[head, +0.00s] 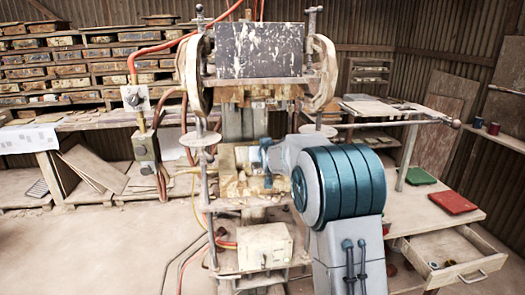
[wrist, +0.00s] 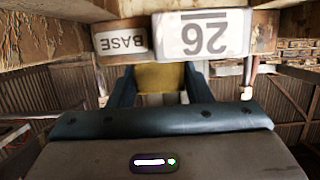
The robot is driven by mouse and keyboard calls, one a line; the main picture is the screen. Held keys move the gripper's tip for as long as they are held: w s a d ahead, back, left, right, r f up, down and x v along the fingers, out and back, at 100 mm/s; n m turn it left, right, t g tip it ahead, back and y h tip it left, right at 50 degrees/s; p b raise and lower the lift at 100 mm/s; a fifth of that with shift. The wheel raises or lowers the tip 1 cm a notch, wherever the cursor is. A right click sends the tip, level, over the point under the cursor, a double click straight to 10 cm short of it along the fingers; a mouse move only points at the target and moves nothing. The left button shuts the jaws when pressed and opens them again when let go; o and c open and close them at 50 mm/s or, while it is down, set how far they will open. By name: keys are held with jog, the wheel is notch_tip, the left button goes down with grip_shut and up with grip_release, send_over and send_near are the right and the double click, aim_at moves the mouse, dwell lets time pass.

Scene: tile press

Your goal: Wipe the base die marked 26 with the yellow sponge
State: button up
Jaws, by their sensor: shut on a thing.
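The base die (wrist: 266,32) spans the top of the wrist view. It carries an upside-down white label reading 26 (wrist: 203,35) and a smaller BASE label (wrist: 121,40). The yellow sponge (wrist: 160,77) is between the blue fingers of my gripper (wrist: 158,86), which is shut on it. The sponge's far end is hidden at the die's labelled face, so I cannot tell whether they touch. In the head view my gripper (head: 266,163) reaches in between the press posts from the right. The sponge and the die's labels cannot be made out there.
The press's upper plate (head: 258,50) stands above my gripper, with upright posts and round wheels beside it. A pale box (head: 265,247) sits low on the press. Cables hang at the left. At the right are a bench with a red mat (head: 453,201) and an open drawer (head: 455,260).

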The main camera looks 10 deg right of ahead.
jog(key=shift+x, duration=0.9)
jog(key=shift+r, duration=0.15)
jog(key=shift+s, duration=0.15)
jog(key=shift+s+b, duration=1)
jog(key=shift+b, duration=0.05)
jog(key=shift+s, duration=0.3)
jog(key=shift+w, duration=0.1)
jog(key=shift+w+p, duration=0.45)
jog(key=shift+w, duration=0.9)
